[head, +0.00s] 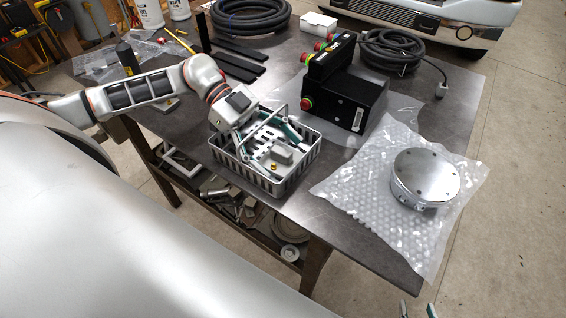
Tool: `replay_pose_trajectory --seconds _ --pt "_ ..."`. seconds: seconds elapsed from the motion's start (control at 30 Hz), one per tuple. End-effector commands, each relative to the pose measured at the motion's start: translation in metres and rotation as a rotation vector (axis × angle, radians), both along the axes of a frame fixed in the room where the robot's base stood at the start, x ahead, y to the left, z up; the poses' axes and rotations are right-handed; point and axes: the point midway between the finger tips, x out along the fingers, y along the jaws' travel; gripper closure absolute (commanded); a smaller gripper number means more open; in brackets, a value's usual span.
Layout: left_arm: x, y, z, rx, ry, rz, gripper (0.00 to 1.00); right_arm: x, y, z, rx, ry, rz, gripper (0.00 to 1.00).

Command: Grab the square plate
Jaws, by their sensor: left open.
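A grey plastic basket (287,187) with slotted walls stands near the table's left edge. A small grey squarish piece (282,154) lies in it; I cannot tell if this is the square plate. A small brass-coloured part (273,167) lies beside it. My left gripper (270,148) reaches into the basket from above, its teal fingers spread apart around the grey piece's area, holding nothing that I can see. Contact with the piece is unclear. My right gripper (418,309) shows only as two separated teal fingertips at the bottom edge, away from the table, with nothing between them.
A round metal flange (425,177) sits on bubble wrap (350,186) at the right of the table. A black control box (345,98) with coloured buttons stands behind the basket. Coiled cables (392,50), black bars (235,67) and a white box (319,23) lie farther back.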

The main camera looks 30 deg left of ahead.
Motion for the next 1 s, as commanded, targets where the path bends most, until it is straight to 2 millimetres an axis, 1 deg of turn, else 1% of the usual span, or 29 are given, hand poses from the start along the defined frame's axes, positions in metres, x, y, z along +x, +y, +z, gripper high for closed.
replay_pose_trajectory --seconds 0.07,0.27,0.3,0.37,0.4,0.47,0.5,0.83,1.0 --pt "-0.001 -0.005 -0.004 -0.001 -0.001 -0.002 0.21 0.0 0.0 -0.004 0.0 0.001 -0.001 0.6" --pt "0.0 -0.005 -0.003 0.0 -0.001 -0.002 0.21 0.0 -0.001 -0.003 -0.001 0.0 -0.001 0.6" --pt "0.0 -0.005 -0.003 0.0 -0.001 -0.002 0.26 0.0 0.0 -0.003 0.0 0.0 0.0 0.6" --pt "0.0 -0.005 -0.003 0.0 -0.002 -0.001 0.41 0.0 0.0 -0.003 0.001 0.0 -0.001 0.6" --pt "0.0 -0.005 -0.003 0.0 -0.002 -0.001 0.52 0.0 0.0 -0.003 0.002 0.0 -0.001 0.6" --pt "0.0 -0.005 -0.003 0.0 -0.001 -0.002 0.67 0.0 0.001 -0.003 0.002 0.0 -0.001 0.6" --pt "0.0 -0.005 -0.003 0.0 -0.001 -0.002 0.73 0.0 0.001 -0.003 0.002 0.0 -0.001 0.6" --pt "0.0 -0.004 -0.001 -0.001 -0.003 -0.001 0.73 0.0 0.0 -0.003 0.002 0.0 -0.001 0.6" --pt "0.001 0.006 0.007 0.0 -0.003 0.001 0.73 0.0 0.0 -0.005 0.0 0.001 -0.001 0.6"
